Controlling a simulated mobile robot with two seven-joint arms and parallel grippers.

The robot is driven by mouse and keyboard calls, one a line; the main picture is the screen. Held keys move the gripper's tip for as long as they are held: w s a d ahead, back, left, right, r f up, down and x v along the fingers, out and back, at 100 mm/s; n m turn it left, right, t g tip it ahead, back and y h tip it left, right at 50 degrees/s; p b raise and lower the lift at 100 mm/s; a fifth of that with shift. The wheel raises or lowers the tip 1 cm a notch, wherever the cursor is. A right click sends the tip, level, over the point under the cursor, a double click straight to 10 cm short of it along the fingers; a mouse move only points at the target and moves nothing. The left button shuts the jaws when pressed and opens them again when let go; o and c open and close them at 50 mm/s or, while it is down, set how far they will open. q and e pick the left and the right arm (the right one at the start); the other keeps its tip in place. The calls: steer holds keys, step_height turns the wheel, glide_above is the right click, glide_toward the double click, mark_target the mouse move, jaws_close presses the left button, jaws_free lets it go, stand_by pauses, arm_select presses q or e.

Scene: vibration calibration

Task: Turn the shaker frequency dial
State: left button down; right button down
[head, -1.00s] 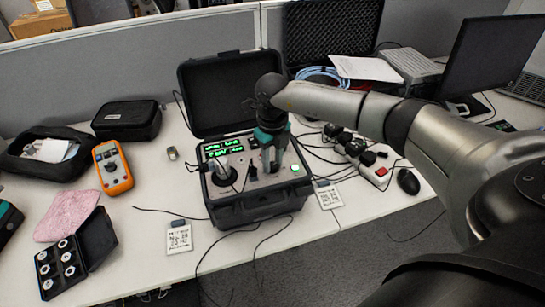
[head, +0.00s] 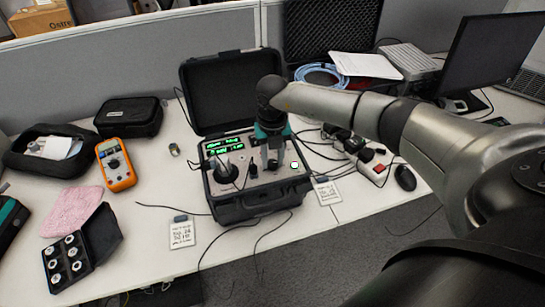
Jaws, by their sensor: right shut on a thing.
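The shaker unit (head: 255,200) is an open black case on the table with its lid up. My right gripper (head: 271,166) comes down from above onto the panel, right of the display. It is shut on what I take to be the frequency dial; the gripper hides the dial itself. My left gripper is not in view.
An orange multimeter (head: 116,165), a pink cloth (head: 72,208) and a black case of round pieces (head: 68,262) lie to the left. A power strip (head: 376,170) and mouse (head: 405,178) lie to the right. Two labelled cards (head: 182,233) lie in front, with loose cables.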

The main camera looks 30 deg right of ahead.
mark_target(272, 163)
steer(key=c, duration=0.5)
jaws_free()
step_height(272, 163, up, 15)
steer(key=shift+r, duration=0.2)
stand_by(0.6)
